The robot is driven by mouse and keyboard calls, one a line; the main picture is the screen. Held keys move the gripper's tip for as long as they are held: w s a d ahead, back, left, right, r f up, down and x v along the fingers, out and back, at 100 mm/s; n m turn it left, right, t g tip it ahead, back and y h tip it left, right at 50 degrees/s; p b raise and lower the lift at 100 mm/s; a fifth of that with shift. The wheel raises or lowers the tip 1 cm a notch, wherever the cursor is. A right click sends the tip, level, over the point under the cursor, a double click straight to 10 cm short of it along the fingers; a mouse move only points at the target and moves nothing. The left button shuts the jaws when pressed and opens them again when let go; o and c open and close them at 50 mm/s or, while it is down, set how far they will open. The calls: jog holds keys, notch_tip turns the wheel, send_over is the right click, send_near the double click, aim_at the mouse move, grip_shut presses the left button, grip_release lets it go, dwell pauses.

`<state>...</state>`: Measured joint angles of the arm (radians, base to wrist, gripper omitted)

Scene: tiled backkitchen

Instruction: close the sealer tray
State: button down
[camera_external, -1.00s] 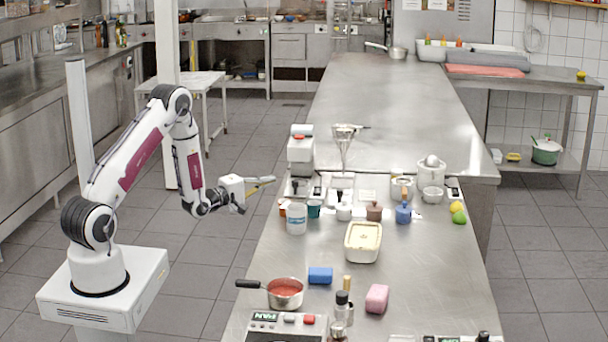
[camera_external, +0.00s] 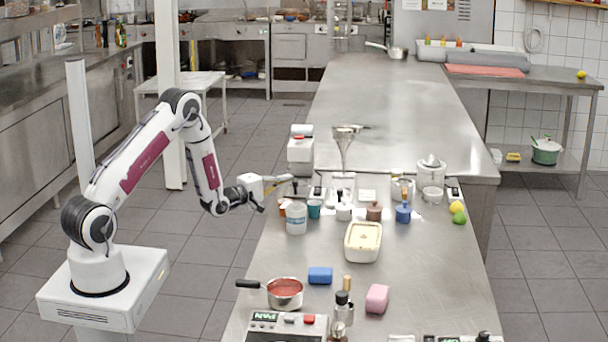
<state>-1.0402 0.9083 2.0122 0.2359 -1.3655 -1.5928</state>
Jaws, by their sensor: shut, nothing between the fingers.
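A white upright machine with a red mark near its top (camera_external: 301,150), which looks like the sealer, stands at the left edge of the steel counter. Its lower front, where the tray would be, is small and partly crowded by nearby items, so I cannot tell how far the tray is out. My gripper (camera_external: 287,179) is shut and empty. It comes from the left with its fingers pointing right, at the foot of the machine. I cannot tell whether the fingertips touch it.
A white tub (camera_external: 296,220), a teal cup (camera_external: 314,209) and small jars stand in front of the machine. A metal funnel on a stand (camera_external: 345,140) is to its right. A cream-filled container (camera_external: 363,242) and a red-sauce pot (camera_external: 285,293) are nearer.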

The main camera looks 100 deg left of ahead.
jog(key=shift+w+d, duration=0.3)
jog(key=shift+d, duration=0.3)
jog(key=shift+d, duration=3.25)
jog(key=shift+s+a, duration=0.35)
jog(key=shift+a, duration=0.3)
jog(key=shift+s+a, duration=0.3)
jog(key=shift+a, duration=0.3)
jog(key=shift+s+a, duration=0.35)
jog(key=shift+a, duration=0.3)
jog(key=v, duration=1)
